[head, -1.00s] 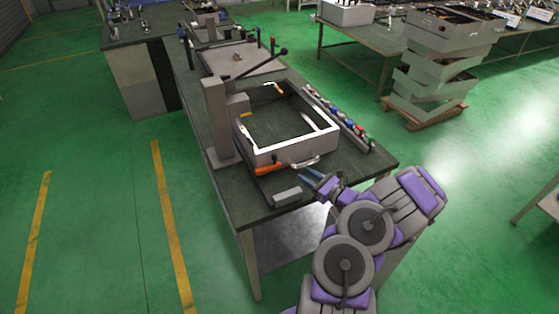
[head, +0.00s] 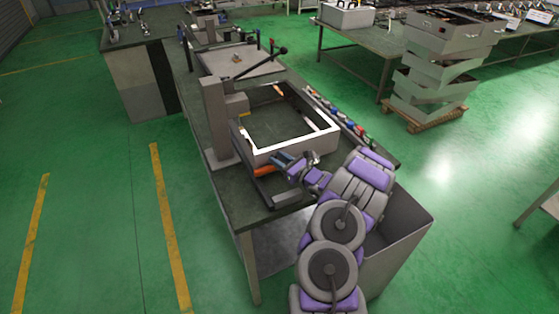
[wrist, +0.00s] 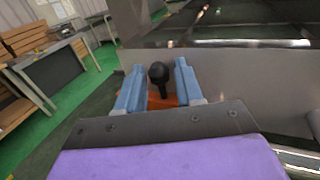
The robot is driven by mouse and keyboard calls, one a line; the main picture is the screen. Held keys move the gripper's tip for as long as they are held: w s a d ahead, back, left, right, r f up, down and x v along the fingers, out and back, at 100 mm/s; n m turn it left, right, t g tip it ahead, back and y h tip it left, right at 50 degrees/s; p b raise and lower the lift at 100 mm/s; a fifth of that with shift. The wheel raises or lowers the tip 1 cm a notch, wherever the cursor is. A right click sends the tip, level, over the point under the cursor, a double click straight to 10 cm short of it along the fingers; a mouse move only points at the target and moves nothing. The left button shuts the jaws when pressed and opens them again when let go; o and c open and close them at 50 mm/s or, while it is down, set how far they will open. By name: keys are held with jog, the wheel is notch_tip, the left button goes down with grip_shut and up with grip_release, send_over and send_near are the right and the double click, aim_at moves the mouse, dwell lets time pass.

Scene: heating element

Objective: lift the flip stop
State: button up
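An orange lever (head: 262,171), which seems to be the flip stop, is at the front of the square metal frame (head: 305,147) on the bench. My gripper (head: 284,160) is at that front side, just right of the visible orange part and partly covering it. In the wrist view, a round black knob (wrist: 159,72) on a short stem stands between the two blue fingers of my gripper (wrist: 157,76), with gaps on both sides. A bit of orange (wrist: 166,101) shows below the knob. My gripper is open and does not hold the knob.
The frame's grey wall (wrist: 225,75) rises close ahead of and right of the fingers. A grey column (head: 216,125) stands at the frame's left. A rail with coloured parts (head: 335,112) runs along the right side. The bench's front left top (head: 240,198) is mostly clear.

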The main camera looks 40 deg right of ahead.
jog(key=shift+c, duration=0.3)
grip_shut()
